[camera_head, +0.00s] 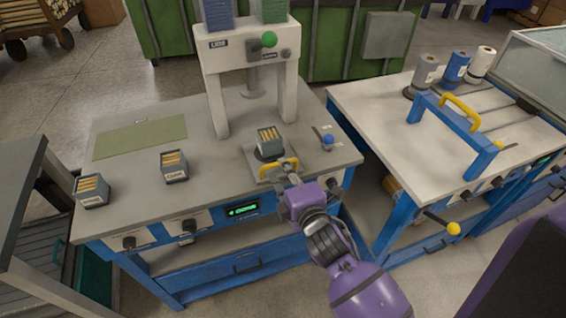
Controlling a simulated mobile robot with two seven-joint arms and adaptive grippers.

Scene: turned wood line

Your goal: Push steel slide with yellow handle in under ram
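The steel slide (254,164) lies on the bench top in front of the press, pulled out toward the front edge. Its yellow handle (266,171) is at the front end. A grey box with wooden pegs (269,145) stands on the slide, on a dark round base. The ram (252,90) hangs between the legs of the white press frame, behind the slide. My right gripper (292,179) is at the handle's right side, touching or very close to it. Its fingers are small here, and I cannot tell whether they are closed on the handle. My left gripper is not in view.
Two similar peg boxes stand to the left, one near the middle (174,165) and one at the left edge (92,190). A green mat (140,137) lies behind them. A small blue-knobbed lever (328,140) is right of the slide. A second bench (400,130) stands at the right.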

